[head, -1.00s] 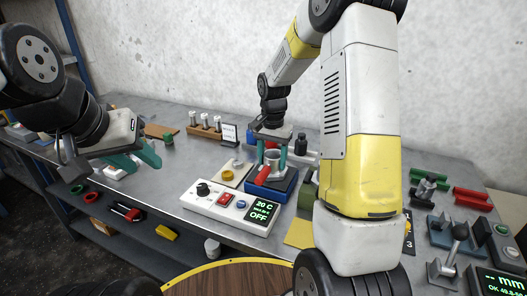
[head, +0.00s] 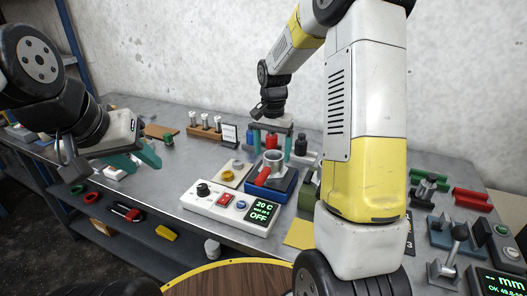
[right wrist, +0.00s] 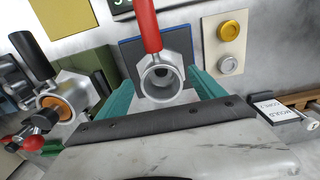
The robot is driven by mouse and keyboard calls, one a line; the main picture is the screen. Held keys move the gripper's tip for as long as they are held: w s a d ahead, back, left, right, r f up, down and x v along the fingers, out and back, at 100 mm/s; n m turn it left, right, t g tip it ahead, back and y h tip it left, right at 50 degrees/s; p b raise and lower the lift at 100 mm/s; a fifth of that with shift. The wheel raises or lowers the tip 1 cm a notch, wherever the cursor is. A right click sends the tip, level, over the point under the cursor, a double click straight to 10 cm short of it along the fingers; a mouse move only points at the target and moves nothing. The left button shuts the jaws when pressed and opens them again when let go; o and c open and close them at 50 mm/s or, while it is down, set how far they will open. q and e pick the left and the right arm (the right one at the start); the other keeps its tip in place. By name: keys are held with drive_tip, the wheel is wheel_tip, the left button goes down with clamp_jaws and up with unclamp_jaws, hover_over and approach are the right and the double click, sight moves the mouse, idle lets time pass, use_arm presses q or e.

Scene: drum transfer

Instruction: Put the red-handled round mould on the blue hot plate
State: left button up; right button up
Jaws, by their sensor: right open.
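The round metal mould (head: 273,159) with its red handle (head: 263,177) stands upright on the blue hot plate (head: 283,186). In the right wrist view the mould (right wrist: 163,82) is over the blue plate (right wrist: 128,53), its red handle (right wrist: 148,25) pointing to the top. My right gripper (head: 273,153) is open just above the mould, with a teal finger on each side and apart from it. Its fingers also show in the right wrist view (right wrist: 163,92). My left gripper (head: 137,160) is open and empty at the left, far from the mould.
A white control box (head: 230,207) reading 20 C and OFF lies in front of the hot plate. A beige panel with a yellow button (head: 228,175) is left of it. Bottles (head: 301,145) stand behind.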

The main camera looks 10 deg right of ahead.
wheel_tip(320, 180, up, 9)
drive_tip(key=s+r+n+t+y, duration=0.1)
drive_tip(key=s+r+n+t, duration=0.2)
drive_tip(key=s+r, duration=0.6)
drive_tip(key=s+a+n+t, duration=0.1)
drive_tip(key=s+n, duration=0.1)
drive_tip(key=s, duration=0.5)
drive_tip(key=s+f+n+t+y, duration=0.1)
drive_tip(key=s+n+t, duration=0.1)
drive_tip(key=s, duration=0.5)
drive_tip(key=shift+s+a+f, duration=0.3)
drive_tip(key=shift+s+a, duration=0.05)
drive_tip(key=shift+a, duration=0.05)
